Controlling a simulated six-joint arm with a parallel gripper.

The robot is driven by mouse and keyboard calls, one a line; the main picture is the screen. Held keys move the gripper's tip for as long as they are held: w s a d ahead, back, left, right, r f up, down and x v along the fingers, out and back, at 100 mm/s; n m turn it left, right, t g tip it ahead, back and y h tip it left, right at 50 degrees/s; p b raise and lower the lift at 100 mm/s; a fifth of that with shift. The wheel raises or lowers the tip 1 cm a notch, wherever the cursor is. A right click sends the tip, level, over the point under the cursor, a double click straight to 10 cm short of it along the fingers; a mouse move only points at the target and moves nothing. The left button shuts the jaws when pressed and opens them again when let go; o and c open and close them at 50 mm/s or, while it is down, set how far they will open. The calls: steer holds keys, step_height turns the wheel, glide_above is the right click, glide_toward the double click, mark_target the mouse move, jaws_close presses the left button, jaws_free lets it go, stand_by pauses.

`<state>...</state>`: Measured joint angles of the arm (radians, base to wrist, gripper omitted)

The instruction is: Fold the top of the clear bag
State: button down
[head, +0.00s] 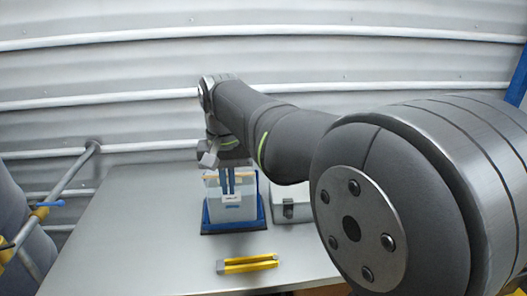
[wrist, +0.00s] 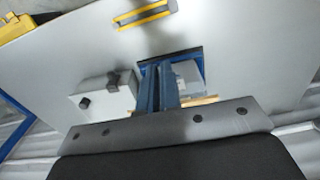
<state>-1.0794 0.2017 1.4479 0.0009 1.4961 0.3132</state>
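The clear bag (head: 240,208) stands upright in a blue stand (head: 208,227) on the table, with a pale filling and a small white label on its front. An orange-tan strip runs along its top. In the wrist view, part of the bag (wrist: 187,72) shows right of my fingers, inside the blue stand (wrist: 199,53). My gripper (head: 227,190) points down at the bag's top, its two blue fingers close together with a narrow gap. The fingers (wrist: 157,68) cover part of the bag in the wrist view. Whether they grip the bag's film cannot be made out.
A grey box with dark latches (head: 292,208) stands right of the stand and also shows in the wrist view (wrist: 100,95). A yellow-and-grey tool (head: 248,265) lies on the table (head: 130,235) in front. The table's left side is clear. A corrugated wall (head: 120,80) stands behind.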

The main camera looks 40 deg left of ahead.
steer(key=shift+f, duration=2.8)
steer(key=w+a, duration=0.9)
steer(key=w, duration=0.1)
steer(key=shift+a+f, duration=0.25)
steer(key=shift+a, duration=0.05)
steer(key=shift+w+a, duration=0.1)
steer(key=shift+r, duration=0.2)
steer(key=shift+s+d+r, duration=0.55)
steer(key=shift+s+r, duration=0.05)
steer(key=shift+r, duration=0.25)
steer(key=shift+s+d+r, duration=0.6)
steer(key=shift+r, duration=0.2)
steer(key=shift+s+d+r, duration=0.55)
steer(key=shift+s+r, duration=0.05)
steer(key=shift+r, duration=0.25)
